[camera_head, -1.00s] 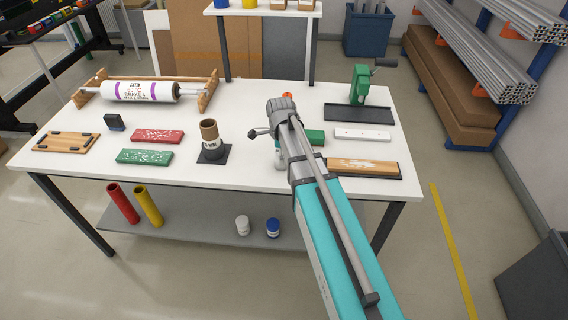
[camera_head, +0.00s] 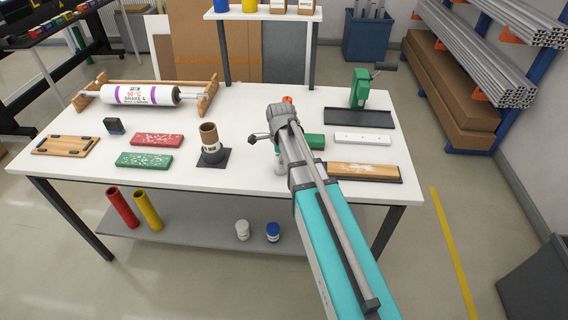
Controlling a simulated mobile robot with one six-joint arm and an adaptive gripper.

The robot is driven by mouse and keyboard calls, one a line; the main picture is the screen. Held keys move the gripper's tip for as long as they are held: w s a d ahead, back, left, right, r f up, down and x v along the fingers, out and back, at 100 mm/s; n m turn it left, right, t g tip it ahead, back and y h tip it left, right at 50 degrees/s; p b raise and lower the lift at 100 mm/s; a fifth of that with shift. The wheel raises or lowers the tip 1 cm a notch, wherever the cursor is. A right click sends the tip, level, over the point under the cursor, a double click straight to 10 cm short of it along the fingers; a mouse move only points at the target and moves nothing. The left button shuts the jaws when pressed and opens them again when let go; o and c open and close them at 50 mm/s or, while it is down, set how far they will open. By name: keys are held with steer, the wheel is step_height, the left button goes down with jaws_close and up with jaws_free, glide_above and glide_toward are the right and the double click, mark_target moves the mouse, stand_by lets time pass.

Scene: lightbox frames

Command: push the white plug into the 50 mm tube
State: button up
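A brown cardboard tube (camera_head: 209,134) with a white label stands upright in a dark square-based holder (camera_head: 214,158) on the white table. Its top looks open. My gripper (camera_head: 258,138) is at the end of my arm, to the right of the tube and apart from it. Its dark tip shows small at the left of the wrist, and its fingers cannot be told apart. A small whitish thing (camera_head: 279,166) shows below the wrist, partly hidden by my arm; I cannot tell whether it is the white plug. No plug shows in the tube's mouth.
Red (camera_head: 157,140) and green (camera_head: 144,160) speckled blocks lie left of the tube. A labelled roller (camera_head: 140,95) rests on a wooden stand behind. A green press (camera_head: 361,88), a white bar (camera_head: 362,138) and a wooden board (camera_head: 362,170) are at right. Bare tabletop lies around the tube.

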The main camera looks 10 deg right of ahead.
steer(key=c, duration=0.5)
steer(key=shift+r, duration=0.25)
steer(key=shift+r+p, duration=0.75)
steer(key=shift+p, duration=0.2)
steer(key=s+r+p, duration=1.1)
steer(key=s, duration=0.3)
steer(key=shift+d, duration=0.1)
